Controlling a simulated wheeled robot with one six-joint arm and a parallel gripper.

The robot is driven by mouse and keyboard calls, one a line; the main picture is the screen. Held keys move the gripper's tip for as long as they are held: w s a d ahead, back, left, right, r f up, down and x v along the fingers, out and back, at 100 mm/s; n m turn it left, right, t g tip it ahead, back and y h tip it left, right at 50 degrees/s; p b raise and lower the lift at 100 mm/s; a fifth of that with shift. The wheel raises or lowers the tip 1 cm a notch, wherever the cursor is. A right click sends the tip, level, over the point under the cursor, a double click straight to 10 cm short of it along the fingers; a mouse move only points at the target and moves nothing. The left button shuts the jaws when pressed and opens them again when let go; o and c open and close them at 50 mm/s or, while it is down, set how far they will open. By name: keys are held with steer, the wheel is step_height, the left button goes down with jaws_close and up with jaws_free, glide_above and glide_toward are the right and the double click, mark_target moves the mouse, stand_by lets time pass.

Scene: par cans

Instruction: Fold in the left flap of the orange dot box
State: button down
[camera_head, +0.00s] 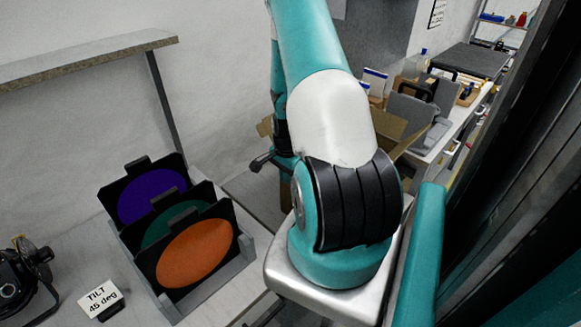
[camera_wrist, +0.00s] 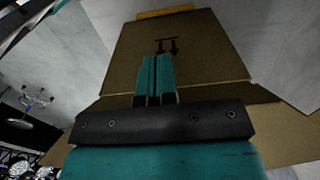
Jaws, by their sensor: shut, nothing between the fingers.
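A brown cardboard box shows in the wrist view, with a broad panel (camera_wrist: 205,50) bearing printed dark arrows. I cannot tell whether this panel is a flap or a wall. More cardboard (camera_wrist: 285,125) spreads at the lower right. No orange dot shows on it. My gripper (camera_wrist: 153,62) is shut and empty, its teal fingers over the panel just below the arrows; I cannot tell whether they touch it. In the head view my arm hides most of the box, and only cardboard pieces (camera_head: 392,124) show beside it.
An orange strip (camera_wrist: 165,12) lies at the panel's far edge. A rack with purple, green and orange discs (camera_head: 195,252) stands at left near a "TILT 45 deg" card (camera_head: 98,299) and a black lamp (camera_head: 22,275). A cluttered bench (camera_head: 455,130) is at the back right.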

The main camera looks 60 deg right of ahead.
stand_by(0.3)
steer(key=shift+s+d+b, duration=0.1)
steer(key=shift+s+d, duration=0.3)
steer(key=shift+d, duration=0.85)
steer(key=shift+s+d+b, duration=0.1)
steer(key=shift+s+d, duration=0.3)
steer(key=shift+d, duration=0.85)
steer(key=shift+s+d+b, duration=0.1)
steer(key=shift+s+d, duration=0.3)
steer(key=shift+d, duration=0.85)
steer(key=shift+w+a+r+p, duration=0.25)
steer(key=shift+a+r+p, duration=0.4)
steer(key=shift+a+r, duration=0.15)
steer(key=shift+w+a+r+p, duration=0.25)
steer(key=shift+a+r+p, duration=0.35)
steer(key=shift+a+r, duration=0.15)
step_height(320, 180, up, 9)
steer(key=p, duration=0.6)
